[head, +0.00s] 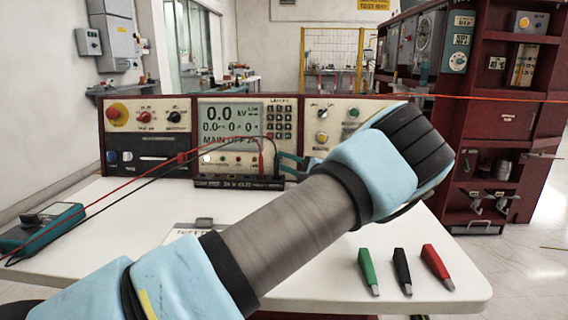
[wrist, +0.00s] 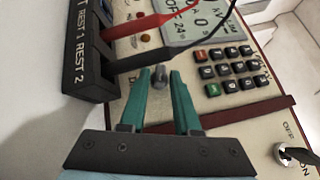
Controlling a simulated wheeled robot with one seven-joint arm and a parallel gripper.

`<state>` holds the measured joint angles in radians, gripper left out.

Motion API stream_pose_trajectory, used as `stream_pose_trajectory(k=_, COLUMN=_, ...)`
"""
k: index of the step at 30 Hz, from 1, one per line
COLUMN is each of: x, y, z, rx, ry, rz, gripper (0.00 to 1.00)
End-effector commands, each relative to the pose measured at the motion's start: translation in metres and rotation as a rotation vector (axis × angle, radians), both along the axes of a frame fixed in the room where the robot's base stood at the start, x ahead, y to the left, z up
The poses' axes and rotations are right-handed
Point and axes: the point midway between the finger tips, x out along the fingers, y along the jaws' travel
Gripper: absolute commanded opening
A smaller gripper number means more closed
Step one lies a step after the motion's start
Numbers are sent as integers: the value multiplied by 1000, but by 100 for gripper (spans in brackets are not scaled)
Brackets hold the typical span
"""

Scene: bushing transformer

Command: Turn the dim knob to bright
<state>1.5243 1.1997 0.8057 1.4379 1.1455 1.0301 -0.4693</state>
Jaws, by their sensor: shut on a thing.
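The dim knob (wrist: 159,74) is a small grey knob on the cream panel, below the display in the wrist view. A label beside it is partly hidden, with only a "D" showing. My gripper (wrist: 160,82) has teal fingers on either side of the knob, shut on it. In the head view my gripper (head: 290,160) reaches the console face near the right side of the display. My own arm hides the knob there. The knob's setting cannot be read.
The console display (head: 230,122) reads 0.0 kV, with a keypad (head: 279,121) beside it. A black probe rest (wrist: 88,50) holding red and black leads sits close to the fingers. Green (head: 367,268), black (head: 402,270) and red (head: 436,265) clips lie on the white table (head: 330,285).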

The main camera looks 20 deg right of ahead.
Motion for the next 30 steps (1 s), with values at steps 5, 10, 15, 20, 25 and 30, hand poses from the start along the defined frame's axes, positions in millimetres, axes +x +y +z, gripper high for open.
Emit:
stream_pose_trajectory(k=5, x=0, y=-1, z=0, rx=3, ry=-1, rz=-4, gripper=0)
stream_pose_trajectory(k=10, x=0, y=-1, z=0, rx=1, ry=0, rz=-3, gripper=0)
stream_pose_trajectory(k=15, x=0, y=-1, z=0, rx=2, ry=-1, rz=-2, gripper=46)
stream_pose_trajectory(k=20, x=0, y=0, z=0, rx=2, ry=-1, rz=-2, gripper=46)
stream_pose_trajectory(k=25, x=-5, y=-3, z=-1, rx=2, ry=-1, rz=-2, gripper=46)
stream_pose_trajectory(k=30, x=-28, y=-13, z=-3, rx=0, ry=0, rz=-5, gripper=46)
